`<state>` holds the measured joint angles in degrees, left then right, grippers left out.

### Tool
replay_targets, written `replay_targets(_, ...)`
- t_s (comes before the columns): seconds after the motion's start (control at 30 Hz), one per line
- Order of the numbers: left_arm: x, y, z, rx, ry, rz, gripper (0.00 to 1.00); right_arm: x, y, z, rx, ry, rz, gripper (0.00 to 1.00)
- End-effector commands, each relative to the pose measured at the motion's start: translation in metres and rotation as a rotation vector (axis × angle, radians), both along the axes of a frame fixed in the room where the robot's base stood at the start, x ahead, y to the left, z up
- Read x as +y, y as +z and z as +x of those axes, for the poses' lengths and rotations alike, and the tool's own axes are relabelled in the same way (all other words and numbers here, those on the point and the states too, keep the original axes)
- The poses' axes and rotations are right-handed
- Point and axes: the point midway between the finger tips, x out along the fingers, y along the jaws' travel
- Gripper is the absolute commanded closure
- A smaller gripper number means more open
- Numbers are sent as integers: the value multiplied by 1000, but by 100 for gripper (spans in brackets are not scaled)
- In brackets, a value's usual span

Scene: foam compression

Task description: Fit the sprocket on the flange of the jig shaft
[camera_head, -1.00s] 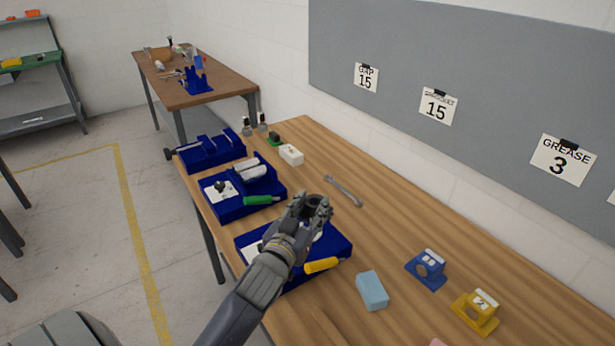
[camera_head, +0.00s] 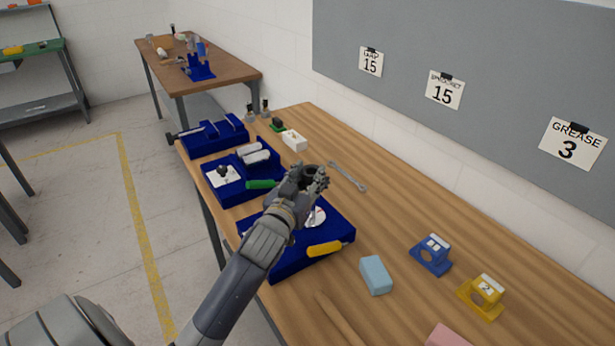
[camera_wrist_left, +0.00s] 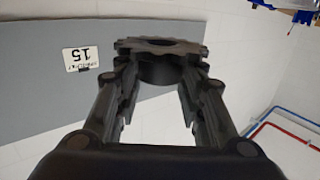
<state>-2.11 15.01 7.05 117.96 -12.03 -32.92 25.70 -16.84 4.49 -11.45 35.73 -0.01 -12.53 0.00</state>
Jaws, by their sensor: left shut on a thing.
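My left gripper (camera_head: 314,180) is shut on the sprocket (camera_head: 311,171), a dark toothed ring. It holds it above the far right part of the nearest blue fixture (camera_head: 335,233). In the left wrist view the sprocket (camera_wrist_left: 160,46) sits between the fingertips, its toothed rim across the top and a dark round hub below. A shiny round metal piece (camera_head: 316,217) shows on the fixture just below the gripper, partly hidden by it. I cannot tell whether it is the flange of the jig shaft. The sprocket appears apart from it. My right gripper is not in view.
A yellow handle (camera_head: 325,248) lies at the fixture's front edge. A light blue block (camera_head: 376,275), a blue bracket (camera_head: 431,255) and a yellow bracket (camera_head: 481,296) stand to the right. A wrench (camera_head: 347,176) lies behind. More blue fixtures (camera_head: 229,192) stand farther left.

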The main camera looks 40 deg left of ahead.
Motion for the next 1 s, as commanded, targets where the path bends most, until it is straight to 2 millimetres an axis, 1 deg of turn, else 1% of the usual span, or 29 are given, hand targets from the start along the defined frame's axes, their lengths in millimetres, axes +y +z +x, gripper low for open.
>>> replay_targets(0.03,0,-5,0,-4,-1,2,98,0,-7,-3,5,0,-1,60)
replay_targets(0.2,0,-15,0,-4,-1,2,98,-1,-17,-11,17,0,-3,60)
replay_targets(0.43,0,-29,0,-2,-1,3,98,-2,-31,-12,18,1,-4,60)
replay_targets(0.8,0,-48,0,-4,-1,1,98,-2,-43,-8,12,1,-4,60)
replay_targets(1.0,0,-52,0,-4,-1,1,98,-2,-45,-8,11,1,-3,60)
